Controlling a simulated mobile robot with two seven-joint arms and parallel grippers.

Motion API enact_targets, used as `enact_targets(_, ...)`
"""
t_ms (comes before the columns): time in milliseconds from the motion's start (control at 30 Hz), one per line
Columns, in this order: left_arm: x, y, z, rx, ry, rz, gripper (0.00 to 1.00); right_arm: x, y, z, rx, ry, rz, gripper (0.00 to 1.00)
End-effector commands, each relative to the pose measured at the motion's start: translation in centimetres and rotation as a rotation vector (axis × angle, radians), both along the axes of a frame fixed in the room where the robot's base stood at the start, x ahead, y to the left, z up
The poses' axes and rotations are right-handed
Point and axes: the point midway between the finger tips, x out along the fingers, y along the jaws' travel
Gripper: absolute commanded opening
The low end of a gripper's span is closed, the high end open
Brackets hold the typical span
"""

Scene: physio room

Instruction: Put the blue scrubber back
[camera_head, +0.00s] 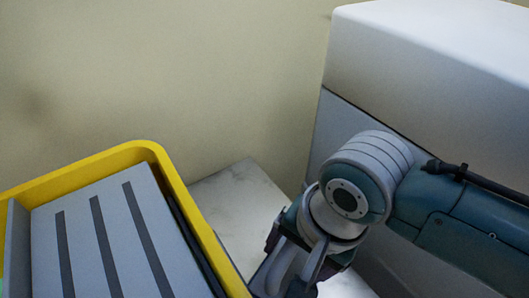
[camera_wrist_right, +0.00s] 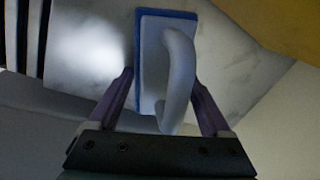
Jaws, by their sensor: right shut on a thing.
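The blue scrubber (camera_wrist_right: 151,62) has a pale body with a curved white handle and a blue edge. In the right wrist view it is between the purple fingers of my right gripper (camera_wrist_right: 161,84), which is shut on it. In the head view my right gripper (camera_head: 287,272) points down at the bottom middle, over the marbled surface and just right of the yellow crate. There the scrubber is mostly hidden or cut off by the frame. Whether it touches the surface I cannot tell. My left gripper is not in view.
A yellow crate (camera_head: 148,150) at the left holds a grey panel (camera_head: 110,232) with dark stripes. A marbled pale surface (camera_head: 238,192) lies between the crate and a large white and grey block (camera_head: 425,60) behind my right arm. A plain wall is behind.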

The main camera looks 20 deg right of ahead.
Motion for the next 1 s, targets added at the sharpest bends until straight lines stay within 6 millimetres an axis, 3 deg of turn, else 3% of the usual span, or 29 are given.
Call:
enact_targets(267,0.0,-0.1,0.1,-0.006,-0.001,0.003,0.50,0.1,0.0,-0.1,0.001,-0.001,0.000,0.00)
enact_targets(300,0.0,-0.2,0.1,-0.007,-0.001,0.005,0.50,0.0,0.0,0.0,0.001,-0.001,0.000,0.87)
enact_targets(400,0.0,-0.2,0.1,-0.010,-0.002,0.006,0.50,0.0,0.0,0.0,0.001,-0.001,0.000,0.98)
enact_targets(733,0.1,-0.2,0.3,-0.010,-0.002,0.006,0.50,0.0,0.0,0.4,0.000,-0.002,0.001,1.00)
enact_targets(1000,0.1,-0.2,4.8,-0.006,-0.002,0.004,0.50,-0.6,-0.7,6.0,0.001,-0.002,0.000,1.00)
